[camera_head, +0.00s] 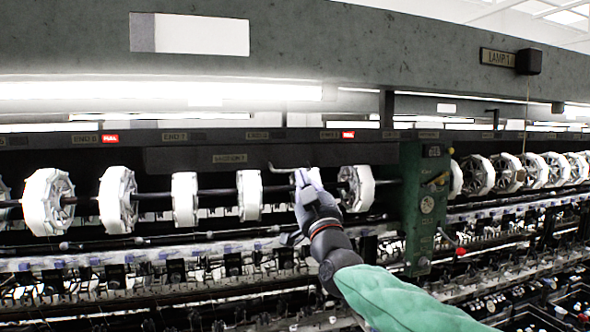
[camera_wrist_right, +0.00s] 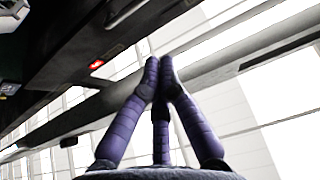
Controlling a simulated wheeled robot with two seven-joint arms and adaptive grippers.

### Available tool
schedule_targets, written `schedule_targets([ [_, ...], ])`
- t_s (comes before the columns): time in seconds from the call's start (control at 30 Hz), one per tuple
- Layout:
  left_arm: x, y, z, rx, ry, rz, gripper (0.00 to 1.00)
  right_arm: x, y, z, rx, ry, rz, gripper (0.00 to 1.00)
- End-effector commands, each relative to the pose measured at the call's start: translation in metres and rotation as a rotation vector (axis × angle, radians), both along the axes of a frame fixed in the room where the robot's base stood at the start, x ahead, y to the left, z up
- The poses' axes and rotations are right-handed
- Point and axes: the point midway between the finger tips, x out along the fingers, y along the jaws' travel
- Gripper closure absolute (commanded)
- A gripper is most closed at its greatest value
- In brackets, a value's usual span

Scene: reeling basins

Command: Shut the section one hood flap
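The section one hood flap (camera_head: 200,160) is a dark, wide panel under the grey beam in the head view, with a section label on its face. It sits above the row of white reels. I cannot tell its exact angle. A thin pale handle (camera_head: 285,170) projects near its lower edge. My right gripper (camera_head: 301,175) is just below the panel, close to the handle's right end; contact is unclear. In the right wrist view its purple fingers (camera_wrist_right: 160,68) are closed together at the tips with nothing visible between them. My left gripper is out of view.
White reels (camera_head: 118,199) on a dark shaft stand left of my right gripper, and another reel (camera_head: 357,188) is close on its right. A green post (camera_head: 426,210) with a lever stands further right. Red lit signs (camera_head: 110,139) line the beam.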

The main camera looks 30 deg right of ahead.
Motion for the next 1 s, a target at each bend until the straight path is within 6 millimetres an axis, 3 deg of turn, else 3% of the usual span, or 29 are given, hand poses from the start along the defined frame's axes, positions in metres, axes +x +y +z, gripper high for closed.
schedule_targets([
  [0.17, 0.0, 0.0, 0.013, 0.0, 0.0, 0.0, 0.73, 0.026, -0.006, 0.016, 0.0, 0.003, -0.001, 1.0],
  [0.4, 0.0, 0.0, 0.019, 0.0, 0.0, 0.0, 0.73, 0.053, -0.012, 0.006, 0.001, 0.003, 0.0, 1.0],
  [1.0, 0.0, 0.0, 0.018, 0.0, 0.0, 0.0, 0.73, 0.062, -0.014, 0.001, 0.001, 0.002, 0.001, 1.0],
])
